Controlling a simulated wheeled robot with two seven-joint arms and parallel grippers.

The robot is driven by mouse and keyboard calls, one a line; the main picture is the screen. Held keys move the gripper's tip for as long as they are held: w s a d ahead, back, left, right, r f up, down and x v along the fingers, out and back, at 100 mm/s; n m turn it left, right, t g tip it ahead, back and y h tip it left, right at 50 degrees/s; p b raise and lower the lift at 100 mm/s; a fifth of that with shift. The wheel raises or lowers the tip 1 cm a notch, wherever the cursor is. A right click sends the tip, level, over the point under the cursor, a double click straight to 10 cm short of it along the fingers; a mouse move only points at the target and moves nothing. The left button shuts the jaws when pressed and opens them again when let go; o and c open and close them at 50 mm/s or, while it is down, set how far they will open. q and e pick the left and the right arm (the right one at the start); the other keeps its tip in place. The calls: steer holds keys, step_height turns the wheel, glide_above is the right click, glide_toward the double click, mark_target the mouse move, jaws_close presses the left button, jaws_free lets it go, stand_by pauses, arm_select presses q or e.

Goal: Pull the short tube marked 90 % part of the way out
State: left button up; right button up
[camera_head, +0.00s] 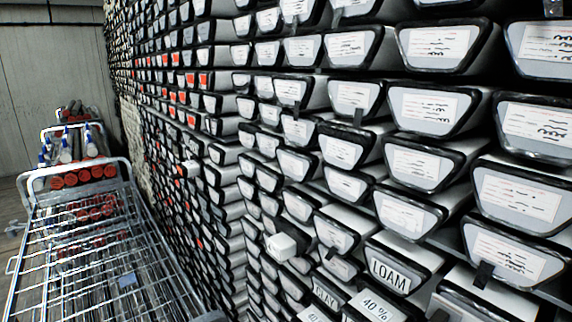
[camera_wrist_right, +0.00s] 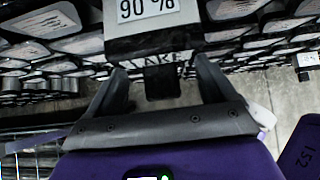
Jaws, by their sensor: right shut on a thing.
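The short tube marked 90 % (camera_wrist_right: 150,12) shows at the top of the right wrist view, with a white label on its front and a dark lower edge. My right gripper (camera_wrist_right: 160,64) has its two dark fingers on either side of the tube's lower front part, shut on it. A black tab (camera_wrist_right: 163,84) hangs between the fingers. How far the tube stands out is hard to tell. The 90 % label and my right gripper are not visible in the head view. My left gripper is in neither view.
A wall of stacked tubes with labelled ends fills the head view, including ones marked LOAM (camera_head: 390,276) and 40 % (camera_head: 377,306). A white block (camera_head: 281,246) sticks out from the wall. A wire cart (camera_head: 95,262) stands at the left.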

steer(key=shift+w+r, duration=0.1)
steer(key=shift+r, duration=0.05)
steer(key=c, duration=0.5)
steer(key=shift+s+a, duration=0.2)
steer(key=shift+a, duration=0.05)
jaws_close()
steer(key=s+a, duration=0.9)
steer(key=a, duration=0.2)
steer(key=shift+s+a, duration=0.15)
steer(key=shift+a, duration=0.2)
steer(key=o, duration=1.2)
jaws_free()
steer(key=shift+f, duration=0.2)
steer(key=shift+o, duration=0.2)
steer(key=shift+r, duration=0.1)
step_height(320, 180, up, 10)
steer(key=p, duration=0.3)
